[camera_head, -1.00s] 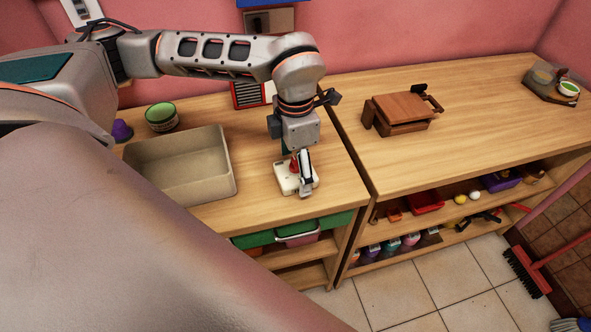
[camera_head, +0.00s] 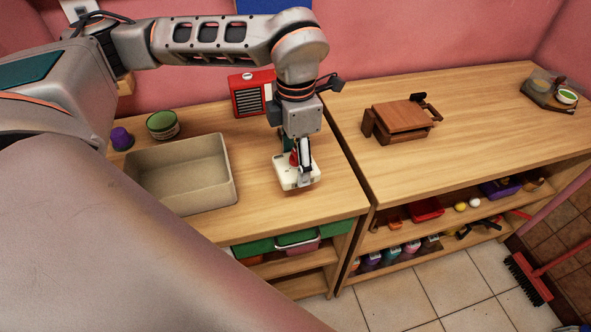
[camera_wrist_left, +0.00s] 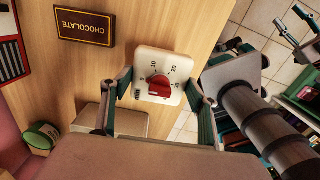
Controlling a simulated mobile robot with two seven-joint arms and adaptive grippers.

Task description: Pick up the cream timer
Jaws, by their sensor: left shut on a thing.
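The cream timer (camera_head: 291,179) is a small cream block with a red knob and a numbered dial. My left gripper (camera_head: 301,166) points down at it over the left counter and is shut on it. In the left wrist view, the timer's dial face (camera_wrist_left: 149,58) shows between the two fingers of my left gripper (camera_wrist_left: 160,88), one at each side. The timer appears raised slightly off the counter, though the gap beneath is hard to see.
A red radio (camera_head: 247,92) is behind the gripper. A brown chocolate box (camera_wrist_left: 84,27) lies nearby. A wooden box (camera_head: 402,117) sits on the right counter.

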